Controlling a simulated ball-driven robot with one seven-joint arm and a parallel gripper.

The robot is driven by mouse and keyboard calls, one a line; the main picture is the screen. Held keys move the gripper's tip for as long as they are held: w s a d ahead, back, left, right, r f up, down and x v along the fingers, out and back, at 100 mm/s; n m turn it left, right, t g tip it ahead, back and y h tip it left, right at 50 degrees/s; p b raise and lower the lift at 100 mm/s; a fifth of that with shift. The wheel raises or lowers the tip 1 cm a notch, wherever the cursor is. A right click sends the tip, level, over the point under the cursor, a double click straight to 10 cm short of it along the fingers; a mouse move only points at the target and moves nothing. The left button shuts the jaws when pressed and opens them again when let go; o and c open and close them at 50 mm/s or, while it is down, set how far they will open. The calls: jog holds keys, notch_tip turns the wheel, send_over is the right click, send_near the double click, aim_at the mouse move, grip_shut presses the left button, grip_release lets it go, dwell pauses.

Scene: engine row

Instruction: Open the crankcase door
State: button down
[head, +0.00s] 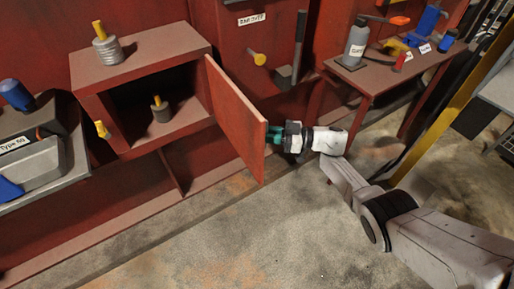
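The crankcase door (236,115) is a red panel on the right side of the red crankcase box (150,43). It stands swung wide open, and the dark inside of the box shows. A grey cylinder with a yellow top (160,110) stands inside the opening. My gripper (274,134) is at the right face of the door, near its free edge. Its teal fingertips are close to or touching the door; I cannot tell which. The finger gap is too small to make out. A yellow catch (102,129) sits on the box's left front edge.
Another grey cylinder with a yellow handle (107,47) stands on the box. A red table (385,77) with a grey bottle (356,45) and tools stands at right. A grey toolbox (30,160) is at left. The concrete floor (200,240) in front is clear.

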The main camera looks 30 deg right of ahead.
jog(key=d+b, duration=0.1)
jog(key=w+d+n+g+y+b, duration=0.1)
jog(key=b, duration=0.1)
jog(key=d+g+b, duration=0.1)
jog(key=shift+w+d+r+n, duration=0.2)
jog(key=shift+r+n, duration=0.1)
jog(key=shift+r, duration=0.1)
jog(key=c, duration=1.4)
grip_release()
jog(key=shift+w, duration=0.1)
jog(key=shift+o, duration=1.2)
jog(key=shift+a, duration=0.2)
jog(key=shift+f, duration=0.2)
